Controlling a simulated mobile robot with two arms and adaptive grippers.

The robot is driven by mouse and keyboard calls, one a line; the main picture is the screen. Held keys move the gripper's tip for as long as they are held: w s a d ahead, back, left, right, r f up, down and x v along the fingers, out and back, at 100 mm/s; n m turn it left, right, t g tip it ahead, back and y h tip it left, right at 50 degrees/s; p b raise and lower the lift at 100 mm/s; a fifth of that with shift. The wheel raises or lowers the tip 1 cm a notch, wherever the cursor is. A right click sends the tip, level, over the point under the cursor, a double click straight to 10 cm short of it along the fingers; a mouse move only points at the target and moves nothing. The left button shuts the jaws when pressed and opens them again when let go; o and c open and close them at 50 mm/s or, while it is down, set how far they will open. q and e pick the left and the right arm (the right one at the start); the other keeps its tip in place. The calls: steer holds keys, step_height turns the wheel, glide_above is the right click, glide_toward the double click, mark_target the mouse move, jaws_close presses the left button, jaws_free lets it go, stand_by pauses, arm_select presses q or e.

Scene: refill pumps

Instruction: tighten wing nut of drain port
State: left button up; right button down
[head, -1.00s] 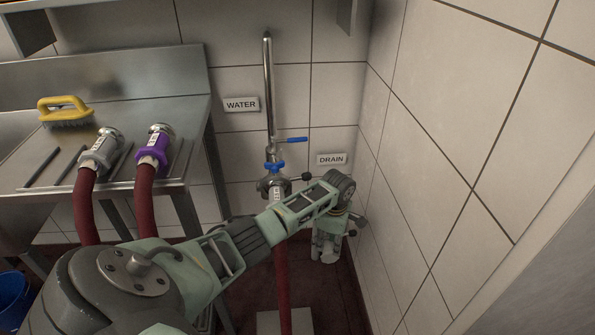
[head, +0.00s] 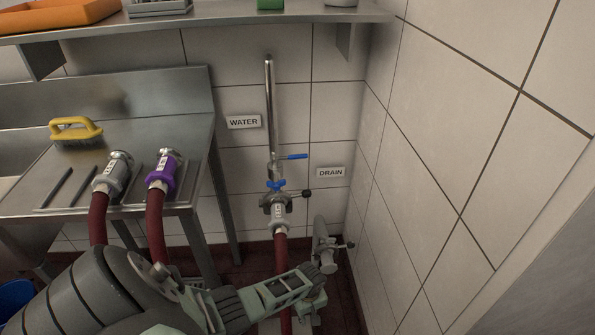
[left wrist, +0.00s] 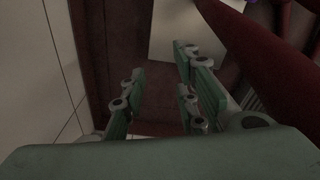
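The drain port is a grey metal pipe fitting (head: 324,246) low in the corner, below the DRAIN sign (head: 330,172). A small lever or nut part (head: 348,244) sticks out on its right side; I cannot make out a wing nut on it. My left arm comes in from the lower left and ends just below and left of the drain port. In the left wrist view my left gripper (left wrist: 160,72) has its fingers spread, with nothing between them, above the dark red floor. The drain port does not clearly show there. My right gripper is out of view.
The water port (head: 275,203) with a blue wing nut (head: 275,185) has a red hose (head: 281,243) hanging from it. A steel counter (head: 120,135) holds two hose ends and a yellow brush (head: 75,130). A tiled wall stands close on the right.

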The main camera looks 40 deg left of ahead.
arm_select(q)
steer(key=s+d+f+m+p, duration=0.1)
steer(key=s+f+m, duration=0.1)
steer(key=s, duration=0.4)
steer(key=shift+d+f+m, duration=0.2)
steer(key=shift+f+m, duration=0.2)
steer(key=shift+m, duration=0.1)
